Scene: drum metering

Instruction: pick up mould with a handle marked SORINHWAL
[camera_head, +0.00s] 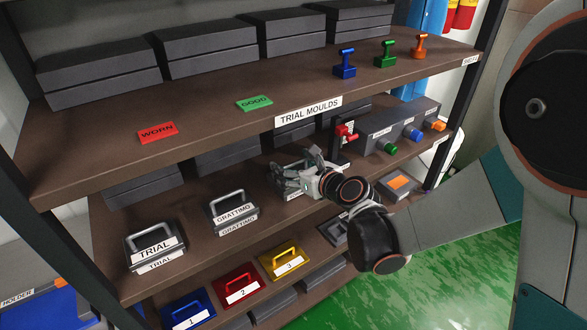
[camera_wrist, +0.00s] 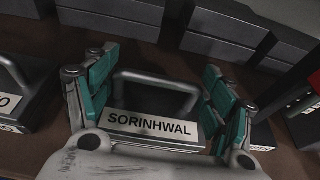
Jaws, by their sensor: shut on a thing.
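The mould marked SORINHWAL (camera_wrist: 150,126) is dark, with a grey loop handle and a white label, in the middle of the wrist view. In the head view only a bit of its white label (camera_head: 293,196) shows under my gripper. My gripper (camera_head: 291,178) is on the middle shelf at this mould. In the wrist view the green-padded fingers of my gripper (camera_wrist: 158,68) stand at the two sides of the handle, shut on the mould. The finger contact itself is partly hidden. The mould looks level; I cannot tell whether it touches the shelf.
The GRATTIMO mould (camera_head: 232,212) stands close on the left, with the TRIAL mould (camera_head: 154,246) beyond it. A red-handled valve (camera_head: 345,133) and a grey block with coloured knobs (camera_head: 400,128) are at right. Dark blocks (camera_wrist: 223,35) stand behind. The upper shelf (camera_head: 215,125) overhangs.

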